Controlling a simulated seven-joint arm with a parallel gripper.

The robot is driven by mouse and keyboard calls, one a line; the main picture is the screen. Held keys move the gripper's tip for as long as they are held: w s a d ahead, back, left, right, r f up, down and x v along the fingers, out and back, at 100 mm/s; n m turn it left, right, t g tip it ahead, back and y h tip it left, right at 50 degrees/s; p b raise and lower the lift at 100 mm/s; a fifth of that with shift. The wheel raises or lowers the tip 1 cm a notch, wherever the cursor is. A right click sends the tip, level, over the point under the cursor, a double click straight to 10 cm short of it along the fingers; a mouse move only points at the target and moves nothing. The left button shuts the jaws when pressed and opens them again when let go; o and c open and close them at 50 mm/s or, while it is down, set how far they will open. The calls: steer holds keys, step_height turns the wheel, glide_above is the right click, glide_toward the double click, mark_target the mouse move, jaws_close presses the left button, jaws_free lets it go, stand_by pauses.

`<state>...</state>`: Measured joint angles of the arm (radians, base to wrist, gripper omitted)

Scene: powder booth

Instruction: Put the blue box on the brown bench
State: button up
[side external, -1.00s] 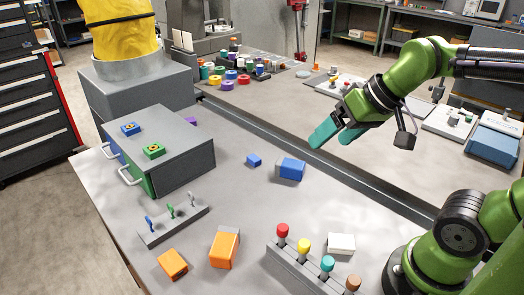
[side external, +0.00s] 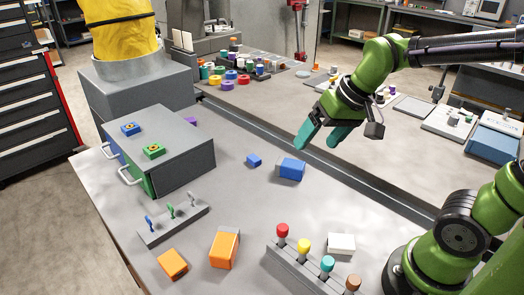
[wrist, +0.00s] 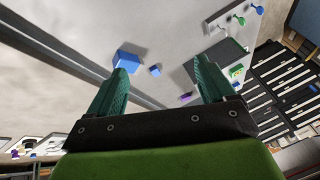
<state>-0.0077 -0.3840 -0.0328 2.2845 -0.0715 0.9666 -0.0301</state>
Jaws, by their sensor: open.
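A larger blue box (side external: 291,169) with a grey end lies on the grey tabletop, near the dark rail. It also shows in the wrist view (wrist: 127,60), just past the left fingertip. A smaller blue cube (side external: 254,161) lies to its left; it shows between the fingers in the wrist view (wrist: 155,70). My gripper (side external: 318,141) is open and empty, with teal fingers pointing down and left, above the table and up and right of the larger blue box in the picture. No clearly brown bench can be made out.
A grey drawer unit (side external: 172,160) with blue and green pieces on top stands at the left. Orange boxes (side external: 224,249), a rack of coloured knobs (side external: 290,262) and a white block (side external: 341,243) are in front. Tabletop around the blue pieces is clear.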

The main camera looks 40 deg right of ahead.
steer(key=w+d+f+n+g+h, duration=0.1)
steer(key=w+d+f+n+g, duration=0.2)
steer(key=w, duration=0.8)
steer(key=n+g+h, duration=0.3)
steer(key=n+g, duration=0.1)
steer(key=g, duration=0.1)
glide_toward(291, 162)
step_height(291, 162, up, 3)
steer(key=w, duration=0.2)
steer(key=shift+a+r+n+g, duration=0.5)
steer(key=shift+a+r+n, duration=0.25)
steer(key=shift+r+n, duration=0.4)
steer(key=x, duration=1)
steer(key=shift+w+a+f, duration=0.1)
steer(key=shift+w+f, duration=0.2)
steer(key=shift+f, duration=0.2)
steer(key=shift+y, duration=0.3)
steer(key=shift+d+x, duration=0.15)
steer(key=shift+x, duration=1.2)
steer(key=shift+d+x, duration=0.15)
steer(key=shift+x, duration=1.2)
steer(key=shift+c, duration=0.2)
steer(key=shift+r, duration=0.1)
steer(key=c, duration=1.2)
steer(key=shift+o, duration=0.2)
